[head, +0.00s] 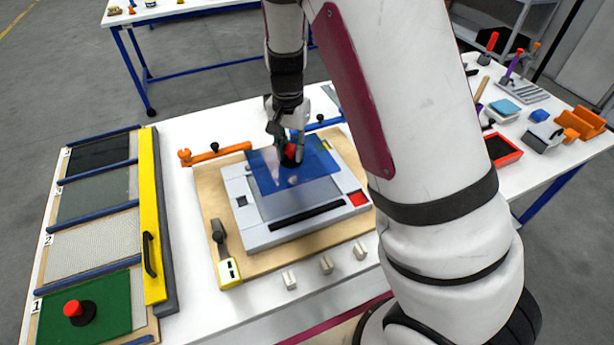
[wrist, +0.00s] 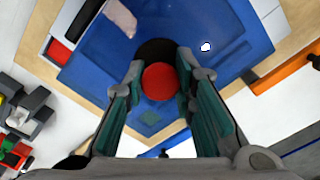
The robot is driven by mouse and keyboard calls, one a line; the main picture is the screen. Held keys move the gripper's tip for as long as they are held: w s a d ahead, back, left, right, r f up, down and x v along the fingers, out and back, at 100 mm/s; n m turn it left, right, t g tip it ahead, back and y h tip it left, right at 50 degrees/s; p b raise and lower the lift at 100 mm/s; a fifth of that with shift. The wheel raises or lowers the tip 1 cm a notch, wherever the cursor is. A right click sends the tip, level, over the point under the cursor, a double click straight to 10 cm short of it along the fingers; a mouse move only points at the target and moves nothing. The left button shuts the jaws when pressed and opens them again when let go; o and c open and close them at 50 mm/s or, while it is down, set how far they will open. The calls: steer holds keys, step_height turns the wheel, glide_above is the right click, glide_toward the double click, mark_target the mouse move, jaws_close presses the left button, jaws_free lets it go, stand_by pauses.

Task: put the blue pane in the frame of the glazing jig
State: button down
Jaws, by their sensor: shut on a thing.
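The translucent blue pane (head: 267,172) is over the back part of the light grey frame (head: 243,212) of the glazing jig. It looks turned relative to the frame, and I cannot tell whether it touches it. A black suction cup with a red knob (head: 291,151) sits on the pane. My gripper (head: 288,138) is shut on this knob from above. In the wrist view the red knob (wrist: 160,82) is between my gripper's fingers (wrist: 158,95), with the blue pane (wrist: 100,48) beneath. My arm hides the jig's right back corner.
An orange clamp (head: 215,154) and a blue clamp (head: 325,124) stand behind the frame; a black-handled clamp (head: 222,245) stands at its front left. A rack with a yellow bar (head: 151,205) and a green pane (head: 110,305) is at left. White blocks (head: 326,265) line the front.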

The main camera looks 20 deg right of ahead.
step_height(320, 180, down, 9)
steer(key=shift+p, duration=0.45)
steer(key=shift+f, duration=0.1)
steer(key=c, duration=1.3)
jaws_free()
